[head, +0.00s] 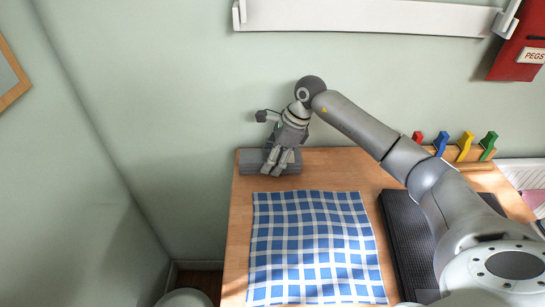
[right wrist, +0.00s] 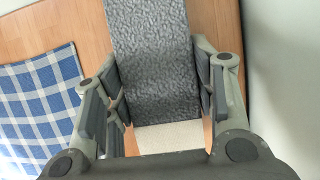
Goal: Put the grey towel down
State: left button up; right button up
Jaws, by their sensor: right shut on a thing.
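The grey towel (head: 255,158) is a flat, folded, dark grey slab at the back left corner of the wooden table (head: 400,172). My right gripper (head: 279,169) points down over its middle and is shut on it. In the right wrist view the textured towel (right wrist: 150,55) lies between the two fingers of the right gripper (right wrist: 160,95), with one finger along each side. I cannot tell whether the towel touches the tabletop or is a little above it. My left gripper is not in view.
A blue-and-white checked cloth (head: 315,250) lies flat in front of the towel. A black ribbed mat (head: 402,235) lies right of it. Coloured pegs (head: 464,146) stand in a rack at the back right. The wall is close behind; bare wood shows between mat and rack.

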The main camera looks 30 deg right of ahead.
jog(key=o, duration=0.6)
jog(key=shift+f, duration=0.15)
jog(key=o, duration=0.5)
jog(key=shift+c, duration=0.2)
jog(key=shift+r, duration=0.35)
jog(key=b+v, duration=0.2)
jog(key=v, duration=0.8)
jog(key=shift+d+r, duration=0.1)
jog(key=shift+r, duration=0.2)
jog(key=shift+s+d+r, duration=0.2)
jog(key=shift+r, duration=0.3)
